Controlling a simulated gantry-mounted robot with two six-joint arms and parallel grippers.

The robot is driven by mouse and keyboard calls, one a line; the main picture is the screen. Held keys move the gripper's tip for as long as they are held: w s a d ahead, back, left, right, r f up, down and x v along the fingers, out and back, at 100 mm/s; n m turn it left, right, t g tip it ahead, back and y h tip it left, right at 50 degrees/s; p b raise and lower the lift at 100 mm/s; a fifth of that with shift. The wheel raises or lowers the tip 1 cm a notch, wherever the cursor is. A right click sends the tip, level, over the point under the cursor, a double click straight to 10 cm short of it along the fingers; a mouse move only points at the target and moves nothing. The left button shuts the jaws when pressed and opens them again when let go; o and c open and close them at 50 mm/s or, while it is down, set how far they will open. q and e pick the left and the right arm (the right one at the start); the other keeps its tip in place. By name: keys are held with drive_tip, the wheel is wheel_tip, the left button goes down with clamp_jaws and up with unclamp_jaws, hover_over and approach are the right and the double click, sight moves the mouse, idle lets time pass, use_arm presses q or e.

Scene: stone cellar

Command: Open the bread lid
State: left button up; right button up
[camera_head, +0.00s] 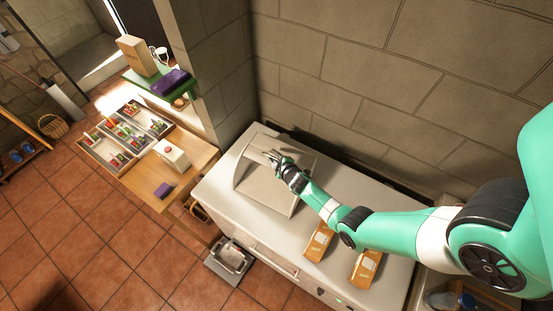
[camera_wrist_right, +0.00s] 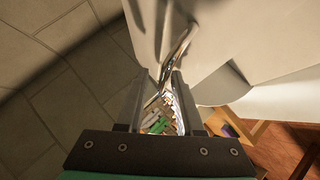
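The bread box (camera_head: 262,190) is pale grey and stands at the left end of the white counter, against the stone wall. My right gripper (camera_head: 272,157) is at the box's upper part, with its arm reaching in from the right. In the right wrist view, the two fingers of the right gripper (camera_wrist_right: 159,95) stand apart. A thin shiny metal handle (camera_wrist_right: 178,50) runs at and between the fingertips, beside the box's pale surface (camera_wrist_right: 230,35). I cannot tell whether the fingers touch it. How far the lid stands open is unclear. My left gripper is not in view.
Two orange-brown packages (camera_head: 319,242) (camera_head: 366,268) lie on the white counter (camera_head: 225,207), right of the box. A wooden table (camera_head: 188,178) with a divided tray of goods (camera_head: 110,160) stands to the left. A scale-like device (camera_head: 231,258) is on the floor. The stone wall is close behind.

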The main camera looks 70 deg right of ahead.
drive_tip(key=p+v, duration=0.4)
drive_tip(key=v, duration=0.7)
drive_tip(key=shift+s+a+r, duration=0.1)
